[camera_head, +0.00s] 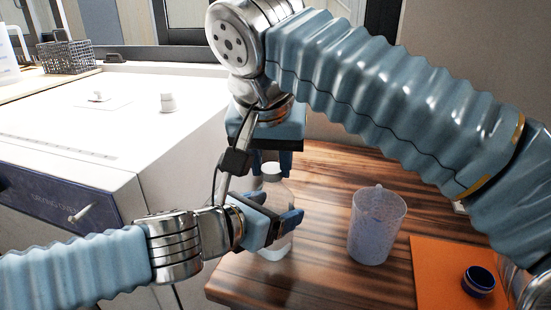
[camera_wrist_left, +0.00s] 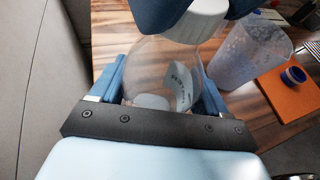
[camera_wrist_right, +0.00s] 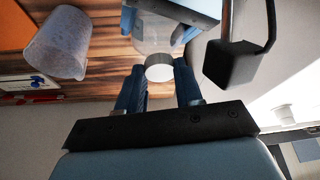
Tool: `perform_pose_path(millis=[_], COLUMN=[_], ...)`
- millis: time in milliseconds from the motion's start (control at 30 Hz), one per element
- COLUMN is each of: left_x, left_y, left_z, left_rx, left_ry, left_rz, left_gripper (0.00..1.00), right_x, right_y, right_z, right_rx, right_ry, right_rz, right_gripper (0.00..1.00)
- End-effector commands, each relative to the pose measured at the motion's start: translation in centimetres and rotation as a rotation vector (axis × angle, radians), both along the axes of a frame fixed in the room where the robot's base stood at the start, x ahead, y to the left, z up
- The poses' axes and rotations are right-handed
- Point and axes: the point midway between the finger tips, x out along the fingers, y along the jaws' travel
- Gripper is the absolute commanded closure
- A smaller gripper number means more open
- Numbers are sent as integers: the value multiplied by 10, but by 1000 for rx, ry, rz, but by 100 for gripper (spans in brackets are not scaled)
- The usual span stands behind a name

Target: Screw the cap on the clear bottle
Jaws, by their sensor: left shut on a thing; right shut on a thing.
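The clear bottle (camera_head: 276,190) stands upright near the left edge of the wooden table. It has a white label, seen in the left wrist view (camera_wrist_left: 178,88). My left gripper (camera_head: 279,226) is shut around its body from the side. The white cap (camera_head: 271,169) sits at the top of the bottle, over the neck. My right gripper (camera_head: 271,160) comes from above with its fingers pointing down, shut on the cap. The cap also shows between the fingers in the right wrist view (camera_wrist_right: 159,69). Whether the threads are engaged is hidden.
A translucent beaker (camera_head: 377,228) stands right of the bottle. A blue ring-shaped item (camera_head: 478,281) lies on an orange mat (camera_head: 432,265) at the front right. The white drying oven (camera_head: 120,140) is close on the left. A wire basket (camera_head: 68,55) stands at the back left.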

Motion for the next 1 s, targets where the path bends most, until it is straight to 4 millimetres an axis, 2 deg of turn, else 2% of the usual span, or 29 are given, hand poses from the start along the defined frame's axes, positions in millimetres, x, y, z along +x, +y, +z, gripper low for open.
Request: perform_pose_path(millis=[100, 233, 367, 600, 633, 767, 800, 1000], left_x=[0, 0, 0, 0, 0, 0, 0, 0], left_y=[0, 0, 0, 0, 0, 0, 0, 0], left_z=[0, 0, 0, 0, 0, 0, 0, 0], left_rx=[1, 1, 1, 0, 0, 0, 0, 1], left_ry=[-1, -1, -1, 0, 0, 1, 1, 1], left_rz=[0, 0, 0, -1, -1, -1, -1, 0], left_gripper=[100, 100, 100, 100, 100, 100, 100, 100], right_x=[2, 3, 3, 3, 3, 3, 3, 3], right_y=[6, 7, 7, 7, 7, 6, 6, 6], right_z=[-1, 0, 0, 0, 0, 0, 0, 0], right_rx=[-3, 0, 1, 2, 2, 2, 3, 2], right_ry=[-1, -3, -6, -5, -5, -5, -4, -4], right_rz=[-323, -598, -705, -709, -709, -707, -707, -706], right_gripper=[92, 92, 92, 92, 63, 43, 39, 38])
